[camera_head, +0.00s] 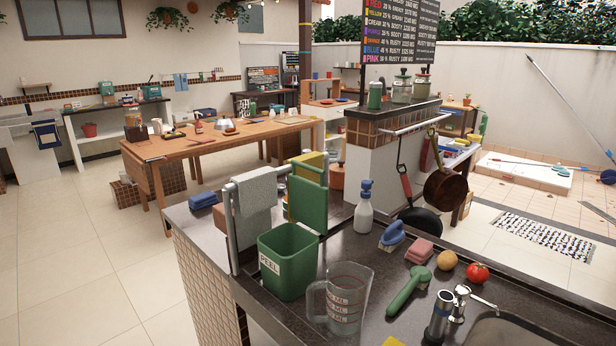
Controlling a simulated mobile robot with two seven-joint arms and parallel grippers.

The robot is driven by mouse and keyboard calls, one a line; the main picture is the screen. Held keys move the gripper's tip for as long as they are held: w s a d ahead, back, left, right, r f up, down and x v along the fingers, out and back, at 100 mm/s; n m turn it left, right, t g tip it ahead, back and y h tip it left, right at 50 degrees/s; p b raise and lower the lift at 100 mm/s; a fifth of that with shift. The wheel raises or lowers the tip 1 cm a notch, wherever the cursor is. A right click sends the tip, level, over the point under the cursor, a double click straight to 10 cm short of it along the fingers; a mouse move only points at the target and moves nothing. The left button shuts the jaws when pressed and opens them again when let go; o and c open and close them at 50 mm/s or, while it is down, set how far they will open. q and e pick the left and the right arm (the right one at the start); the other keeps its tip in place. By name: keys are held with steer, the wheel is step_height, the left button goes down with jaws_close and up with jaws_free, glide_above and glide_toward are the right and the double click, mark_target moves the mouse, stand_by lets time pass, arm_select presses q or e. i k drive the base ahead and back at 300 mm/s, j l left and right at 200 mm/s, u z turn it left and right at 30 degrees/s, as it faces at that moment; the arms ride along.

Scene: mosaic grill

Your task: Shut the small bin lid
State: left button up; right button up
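A small green bin (289,270) with a white PEEL label stands on the dark counter in the middle of the picture. Its top is open and I see into its inside. A flat green panel (307,205) stands upright just behind the bin, by a grey rail. It may be the raised lid or a hanging cloth; I cannot tell which, nor whether it joins the bin. Neither of my grippers is in view.
A clear measuring jug (342,300) stands close to the bin's right. A grey towel (257,192) hangs on the rail behind.

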mark_target(309, 199)
steer(key=z, duration=1.65)
steer(key=k+j, duration=0.2)
steer(key=j, duration=0.15)
steer(key=k+j, duration=0.25)
steer(key=j+z, duration=0.05)
steer(key=j, duration=0.1)
